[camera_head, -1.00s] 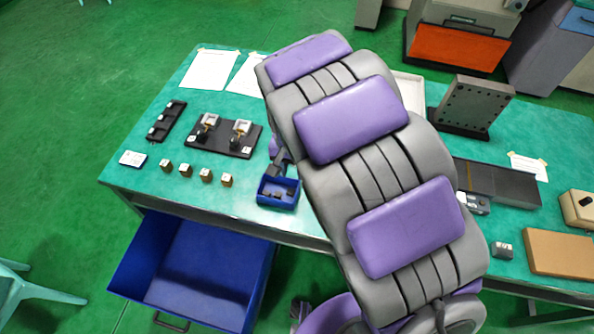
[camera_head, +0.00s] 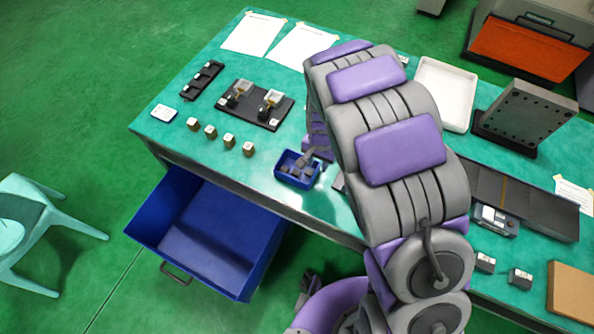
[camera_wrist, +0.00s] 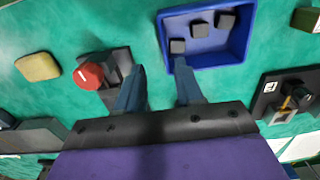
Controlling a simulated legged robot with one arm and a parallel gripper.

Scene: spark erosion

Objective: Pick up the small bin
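The small bin (camera_head: 290,181) is an open blue box on the green table, near its front edge. It holds a few small dark blocks. In the wrist view the bin (camera_wrist: 216,58) is at the top, right of centre, with dark blocks (camera_wrist: 198,29) inside. My gripper (camera_wrist: 160,68) is open, its two fingers apart at the bin's left side. The right finger overlaps the bin's near left corner and the left finger is outside it. Contact cannot be told. In the head view my gripper (camera_head: 309,158) is at the bin's back right, partly hidden by my arm.
A black fixture (camera_head: 254,106) and several small brass-coloured blocks (camera_head: 229,140) are left of the bin. A red-knobbed item (camera_wrist: 90,76) is close to the left finger. A big blue drawer (camera_head: 214,218) stands open below the table edge. A white tray (camera_head: 445,93) is farther back.

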